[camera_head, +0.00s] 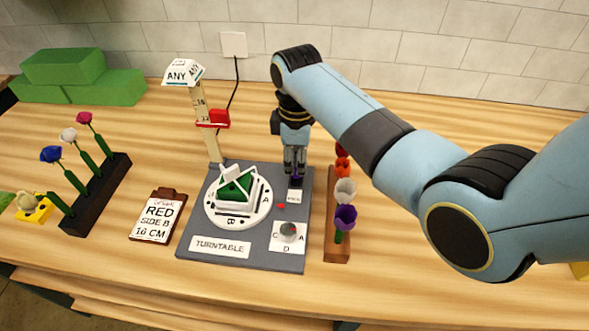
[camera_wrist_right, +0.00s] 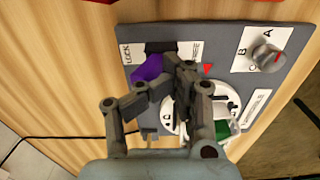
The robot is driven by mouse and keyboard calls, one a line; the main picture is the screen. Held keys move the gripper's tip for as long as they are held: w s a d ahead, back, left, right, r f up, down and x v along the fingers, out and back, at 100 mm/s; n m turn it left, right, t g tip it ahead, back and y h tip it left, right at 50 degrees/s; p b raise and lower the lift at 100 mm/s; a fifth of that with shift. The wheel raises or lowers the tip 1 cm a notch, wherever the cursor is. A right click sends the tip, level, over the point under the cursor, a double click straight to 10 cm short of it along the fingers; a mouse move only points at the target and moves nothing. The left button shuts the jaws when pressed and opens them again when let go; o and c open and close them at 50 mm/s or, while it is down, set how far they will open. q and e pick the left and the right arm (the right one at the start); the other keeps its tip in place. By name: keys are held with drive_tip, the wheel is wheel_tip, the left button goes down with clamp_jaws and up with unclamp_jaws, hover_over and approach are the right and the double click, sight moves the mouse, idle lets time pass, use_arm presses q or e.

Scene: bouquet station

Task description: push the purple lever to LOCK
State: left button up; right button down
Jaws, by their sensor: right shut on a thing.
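The purple lever (camera_wrist_right: 147,69) stands on the dark grey turntable base (camera_head: 258,256), by a dark slot between the LOCK label (camera_wrist_right: 127,53) and the FREE label (camera_wrist_right: 195,52). In the wrist view the lever is toward the LOCK side. In the head view only a little purple shows under my right gripper (camera_head: 295,174), and the LOCK label is hidden. My right gripper, also in the wrist view (camera_wrist_right: 170,77), points down and is shut on the lever, its fingers partly covering it. My left gripper is out of view.
The white turntable disc (camera_head: 252,215) with a green block is beside the lever. A dial (camera_head: 288,230) is nearer the front. A flower rack (camera_head: 338,250) stands close on the right, and a ruler post (camera_head: 209,143) with a red slider is behind left.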

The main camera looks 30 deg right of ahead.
drive_tip(key=shift+s+a+r+p, duration=0.3)
drive_tip(key=shift+r+p, duration=0.2)
drive_tip(key=shift+p, duration=0.1)
drive_tip(key=shift+r, duration=2.95)
